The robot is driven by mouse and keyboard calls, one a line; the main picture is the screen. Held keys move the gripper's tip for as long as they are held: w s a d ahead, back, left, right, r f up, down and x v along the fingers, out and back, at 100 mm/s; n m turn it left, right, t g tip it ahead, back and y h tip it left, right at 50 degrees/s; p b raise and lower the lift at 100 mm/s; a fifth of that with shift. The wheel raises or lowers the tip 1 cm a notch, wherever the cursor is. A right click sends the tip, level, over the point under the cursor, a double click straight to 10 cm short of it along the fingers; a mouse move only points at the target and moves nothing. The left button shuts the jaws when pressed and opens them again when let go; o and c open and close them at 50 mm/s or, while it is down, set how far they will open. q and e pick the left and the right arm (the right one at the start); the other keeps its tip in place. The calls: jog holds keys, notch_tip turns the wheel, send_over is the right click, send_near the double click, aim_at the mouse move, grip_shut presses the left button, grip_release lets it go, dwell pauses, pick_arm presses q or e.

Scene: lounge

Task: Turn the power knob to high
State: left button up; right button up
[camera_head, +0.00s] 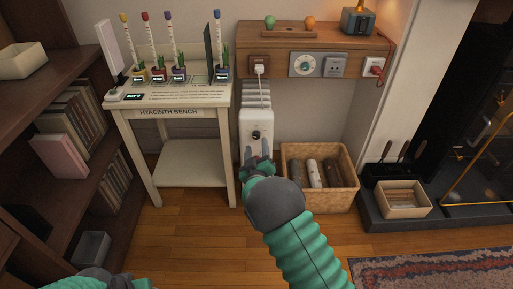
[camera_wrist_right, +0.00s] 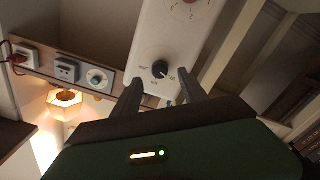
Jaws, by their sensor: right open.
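A white radiator-style heater (camera_head: 256,122) stands against the wall between the bench and a basket. A dark round knob (camera_head: 256,135) sits on its front panel. The right wrist view shows the white panel (camera_wrist_right: 173,30) close up, with the dark power knob (camera_wrist_right: 160,69) on a dial and a second, red-marked dial (camera_wrist_right: 190,5) at the top edge. My right gripper (camera_head: 257,152) is open just below and in front of the knob. In the wrist view its two fingers (camera_wrist_right: 162,88) stand apart on either side of the knob, seemingly not touching it. My left gripper (camera_head: 115,282) is only partly visible at the bottom left; its fingers are unclear.
A white bench (camera_head: 170,97) with several potted hyacinths stands left of the heater. A wicker basket (camera_head: 320,205) with rolled items stands close on the right. A wooden wall shelf (camera_head: 290,40) with outlets and a plugged-in white cord hangs above. The floor in front is clear.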

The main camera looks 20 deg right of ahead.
aim_at(256, 137)
jog(key=x, duration=0.1)
jog(key=b+x, duration=0.1)
jog(key=x, duration=0.1)
jog(key=shift+f, duration=0.2)
jog(key=shift+w+d+r, duration=0.15)
jog(key=shift+w+r, duration=0.05)
jog(key=shift+w, duration=0.35)
grip_shut()
